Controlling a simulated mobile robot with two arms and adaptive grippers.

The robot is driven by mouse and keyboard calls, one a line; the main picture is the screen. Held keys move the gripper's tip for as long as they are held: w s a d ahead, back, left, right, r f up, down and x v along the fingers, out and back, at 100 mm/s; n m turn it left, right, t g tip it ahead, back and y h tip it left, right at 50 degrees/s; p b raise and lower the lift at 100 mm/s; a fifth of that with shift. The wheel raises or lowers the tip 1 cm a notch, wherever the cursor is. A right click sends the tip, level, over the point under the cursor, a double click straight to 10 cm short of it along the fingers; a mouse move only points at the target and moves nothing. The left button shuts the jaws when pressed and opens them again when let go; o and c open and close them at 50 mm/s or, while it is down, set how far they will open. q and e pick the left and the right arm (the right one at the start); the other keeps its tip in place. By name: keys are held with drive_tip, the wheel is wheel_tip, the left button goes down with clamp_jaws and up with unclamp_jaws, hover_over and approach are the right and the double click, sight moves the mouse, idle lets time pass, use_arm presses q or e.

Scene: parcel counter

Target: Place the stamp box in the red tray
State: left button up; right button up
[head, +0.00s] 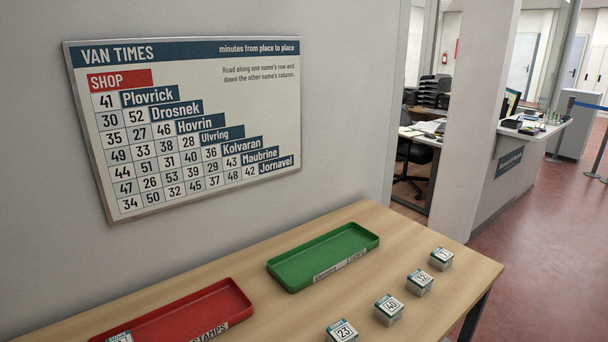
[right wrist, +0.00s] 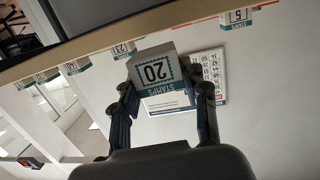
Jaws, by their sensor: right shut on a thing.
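In the right wrist view, my right gripper (right wrist: 160,85) is shut on a small box (right wrist: 154,73) marked "20" and "STAMPS", with a finger on each side. In the head view, the red tray (head: 190,303) lies on the table at lower left, cut off by the bottom edge. Its front label reads "STAMPS". A small box (head: 120,338) with a white and teal label shows at its left end, mostly out of frame. Neither gripper is in the head view. My left gripper is in no view.
A green tray (head: 323,254) lies empty right of the red one on the wooden table (head: 474,272). Several small numbered boxes, one marked "40" (head: 389,310), stand in a row along the front. A times chart (head: 190,125) hangs on the wall. Another box marked "5" (right wrist: 237,17) shows in the wrist view.

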drive_tip(key=w+d+r+m+t+h, duration=0.2)
drive_tip(key=w+d+r+m+h, duration=0.15)
drive_tip(key=d+m+h, duration=0.35)
drive_tip(key=s+a+f+n+y, duration=0.1)
drive_tip(key=a+n+y, duration=0.1)
drive_tip(key=s+a+f+n+g+y, duration=0.1)
drive_tip(key=a+n+y, duration=0.2)
drive_tip(key=s+a+f+n+g+y, duration=0.1)
drive_tip(key=s+a+f+n+y, duration=0.1)
drive_tip(key=shift+a+n+y, duration=0.15)
drive_tip(key=shift+n+y, duration=0.15)
drive_tip(key=shift+s+a+f+g+y, duration=0.2)
drive_tip(key=shift+s+g+y, duration=0.1)
drive_tip(key=shift+s+g, duration=0.1)
drive_tip(key=shift+w, duration=0.1)
